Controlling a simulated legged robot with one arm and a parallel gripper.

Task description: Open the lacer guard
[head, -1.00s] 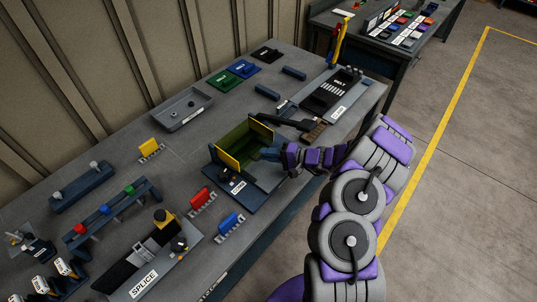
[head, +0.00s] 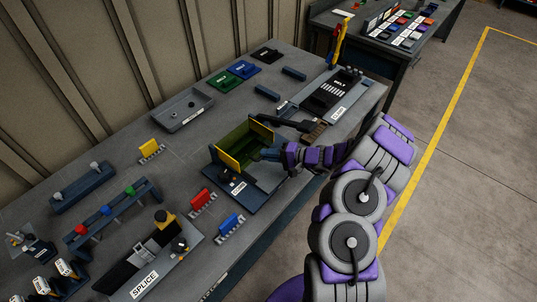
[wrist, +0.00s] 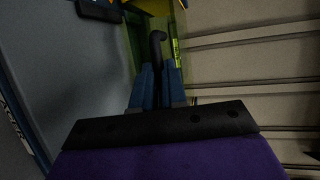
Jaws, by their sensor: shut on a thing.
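The lacer guard (head: 238,141) is a green see-through cover with yellow end plates, on a dark machine (head: 252,196) near the bench's front edge. It stands raised and tilted, with the machine's bed showing below it. My gripper (head: 262,154) is at the guard's right side in the head view. In the wrist view my gripper (wrist: 158,82) has its two blue fingers closed on a black hooked handle (wrist: 157,41). The green guard (wrist: 134,45) shows behind the handle. The handle is hidden by my fingers in the head view.
Red (head: 203,201) and blue (head: 231,224) toothed pieces lie left of the machine. A splice unit (head: 140,283) stands further left. Floor at right is clear.

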